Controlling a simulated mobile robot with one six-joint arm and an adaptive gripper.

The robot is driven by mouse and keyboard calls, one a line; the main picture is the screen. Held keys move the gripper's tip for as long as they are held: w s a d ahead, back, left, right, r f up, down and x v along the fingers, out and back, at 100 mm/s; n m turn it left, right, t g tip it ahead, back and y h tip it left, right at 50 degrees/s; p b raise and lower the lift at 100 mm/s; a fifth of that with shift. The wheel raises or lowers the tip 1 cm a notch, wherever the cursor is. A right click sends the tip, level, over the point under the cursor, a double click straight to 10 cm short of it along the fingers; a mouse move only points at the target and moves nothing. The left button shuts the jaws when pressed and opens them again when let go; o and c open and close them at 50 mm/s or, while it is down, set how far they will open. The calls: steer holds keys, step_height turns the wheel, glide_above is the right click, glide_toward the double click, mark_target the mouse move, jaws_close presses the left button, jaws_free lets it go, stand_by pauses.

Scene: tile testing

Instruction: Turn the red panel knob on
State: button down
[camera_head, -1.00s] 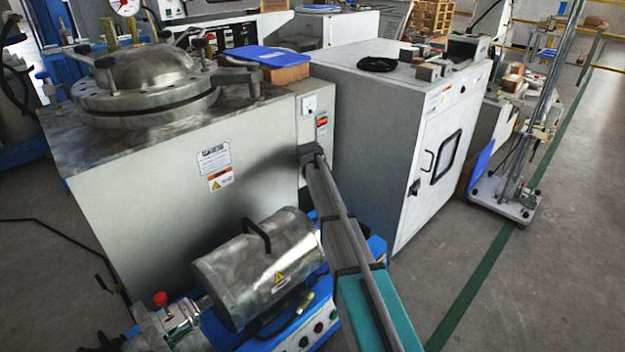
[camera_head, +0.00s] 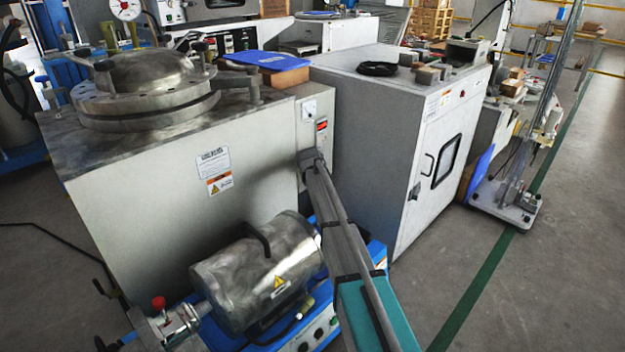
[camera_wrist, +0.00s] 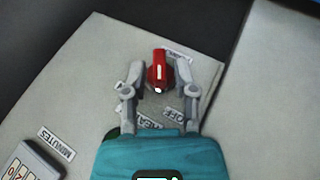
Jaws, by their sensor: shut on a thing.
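The red panel knob (camera_wrist: 157,72) shows in the wrist view on a light grey panel (camera_wrist: 95,75). Its raised grip runs nearly up and down in the picture, with a white mark on it. My gripper (camera_wrist: 160,78) has one finger on each side of the knob and is shut on it. A label reading OFF lies below and right of the knob, and another label is above right, partly hidden. In the head view my arm reaches the narrow front panel of the grey machine (camera_head: 130,200). The knob and fingertips are hidden there.
A digit counter (camera_wrist: 32,165) sits at the panel's lower left, beside a MINUTES label. In the head view, a metal cylinder (camera_head: 258,275) stands close to my arm's left, and a white cabinet (camera_head: 385,150) stands to its right. Open floor lies further right.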

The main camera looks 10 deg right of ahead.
steer(key=shift+w+r+g+y+p, duration=0.1)
steer(key=shift+g+y+p, duration=0.2)
steer(key=shift+w+d+g+y+p, duration=0.1)
steer(key=shift+w+g+y+p, duration=0.05)
steer(key=shift+g+y+p, duration=0.35)
steer(key=y, duration=0.1)
steer(key=m+g+y, duration=0.1)
steer(key=shift+w+d+g+y+p, duration=0.15)
steer(key=shift+g+y+p, duration=0.15)
steer(key=shift+p, duration=0.1)
steer(key=y, duration=0.1)
steer(key=g+y+b, duration=0.1)
steer(key=m+g+y, duration=0.1)
steer(key=shift+w+d+f, duration=0.15)
steer(key=shift+d+f, duration=0.05)
steer(key=shift+d, duration=0.05)
steer(key=shift+g+y+b, duration=0.7)
steer(key=shift+y+b, duration=0.05)
steer(key=shift+y, duration=0.15)
steer(key=shift+r, duration=0.1)
steer(key=c, duration=0.7)
jaws_free()
